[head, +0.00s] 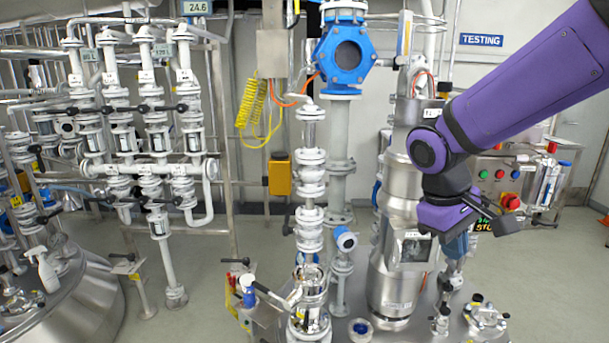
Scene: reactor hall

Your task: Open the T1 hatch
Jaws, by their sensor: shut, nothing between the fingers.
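My gripper (500,222) is at the end of the purple arm on the right side of the head view. It is shut and empty, above the right part of a steel vessel top. A small round steel fitting with clamps, which looks like a hatch (486,317), sits on that vessel top at the lower right. It appears closed. My gripper is well above it and apart from it. I cannot read a T1 label on it, so I cannot tell for sure that it is the T1 hatch.
A tall steel column (393,285) stands left of my gripper. A glass and white pipe stack (310,185) and a blue valve body (345,55) are further left. A control panel (500,185) with buttons is behind the gripper. Open floor (560,270) lies at right.

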